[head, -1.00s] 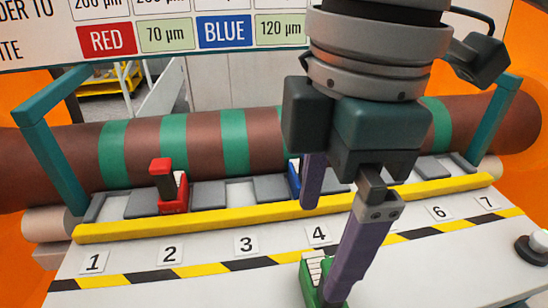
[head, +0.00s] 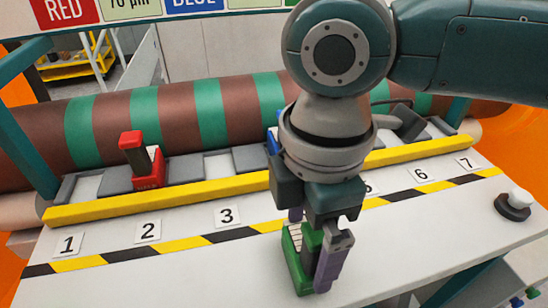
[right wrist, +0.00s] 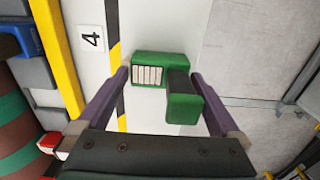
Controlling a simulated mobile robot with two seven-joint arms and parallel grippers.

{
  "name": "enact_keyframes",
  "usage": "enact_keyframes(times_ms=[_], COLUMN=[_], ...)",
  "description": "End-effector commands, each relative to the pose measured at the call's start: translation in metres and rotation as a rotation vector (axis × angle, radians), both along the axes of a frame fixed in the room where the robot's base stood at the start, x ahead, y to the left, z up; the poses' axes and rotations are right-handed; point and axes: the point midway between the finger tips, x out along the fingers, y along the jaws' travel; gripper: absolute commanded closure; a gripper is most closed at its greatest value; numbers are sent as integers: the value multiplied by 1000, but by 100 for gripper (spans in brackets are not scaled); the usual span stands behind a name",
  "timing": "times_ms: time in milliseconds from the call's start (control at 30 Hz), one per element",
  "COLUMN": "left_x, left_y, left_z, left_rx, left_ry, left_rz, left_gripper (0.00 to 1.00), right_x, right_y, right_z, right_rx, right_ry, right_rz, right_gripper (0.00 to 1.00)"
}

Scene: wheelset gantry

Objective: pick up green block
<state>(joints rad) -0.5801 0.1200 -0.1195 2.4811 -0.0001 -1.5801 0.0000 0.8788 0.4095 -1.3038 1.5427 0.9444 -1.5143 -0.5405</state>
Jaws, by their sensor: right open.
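The green block (head: 293,268) stands on the white tabletop in front of the striped edge, near label 4. It has a white ribbed patch and a raised green post; in the right wrist view its green body (right wrist: 182,106) shows clearly. My right gripper (head: 312,250) points down over the block and is open. In the right wrist view its purple fingers (right wrist: 160,78) stand on either side of the block, and I cannot tell whether they touch it. In the head view the near finger hides part of the block. My left gripper is not in view.
A red block (head: 150,170) stands in the rack behind the yellow bar (head: 160,201). A blue block (head: 272,140) is partly hidden behind my right arm. A striped roller (head: 175,115) lies behind. A black-and-white knob (head: 513,205) is at right. The front-left tabletop is clear.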

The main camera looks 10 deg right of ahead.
Motion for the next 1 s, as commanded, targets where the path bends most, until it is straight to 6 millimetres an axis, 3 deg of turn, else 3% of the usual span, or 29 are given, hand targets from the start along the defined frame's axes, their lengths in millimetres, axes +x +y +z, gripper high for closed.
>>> enact_keyframes(times_ms=[167,1000], left_x=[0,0], left_y=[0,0], left_z=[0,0], left_rx=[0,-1], left_ry=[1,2], left_rz=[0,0], left_gripper=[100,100], right_x=[0,0], right_y=[0,1], right_z=[0,1], right_rx=[1,3], right_ry=[0,-2], right_rz=[1,0], right_gripper=[0,94])
